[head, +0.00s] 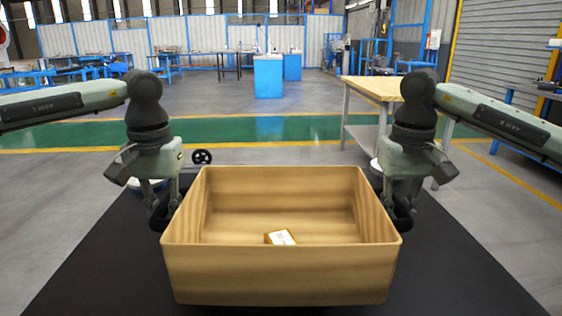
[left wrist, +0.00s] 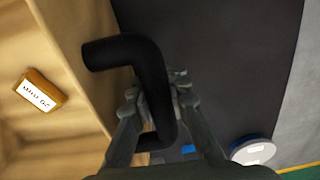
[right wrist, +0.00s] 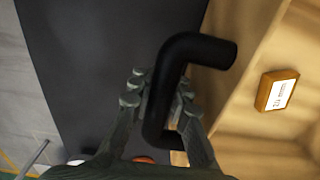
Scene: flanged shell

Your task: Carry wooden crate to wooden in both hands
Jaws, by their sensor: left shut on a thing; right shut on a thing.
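The wooden crate (head: 280,276) is level in the middle of the head view, open at the top. A small brown box with a white label (head: 281,237) lies inside it. My left gripper (left wrist: 158,95) is shut on the black handle (left wrist: 140,52) on the crate's left side. My right gripper (right wrist: 160,92) is shut on the black handle (right wrist: 205,50) on its right side. In the head view the handles are mostly hidden by the grippers and crate walls. I cannot tell whether the crate's underside touches the black surface below.
A black table top (head: 95,265) spreads below and around the crate. A white and blue round container (left wrist: 252,150) is near its edge. A wooden-topped workbench (head: 375,87) stands beyond my right arm. Blue cabinets (head: 268,76) stand far back, past open floor.

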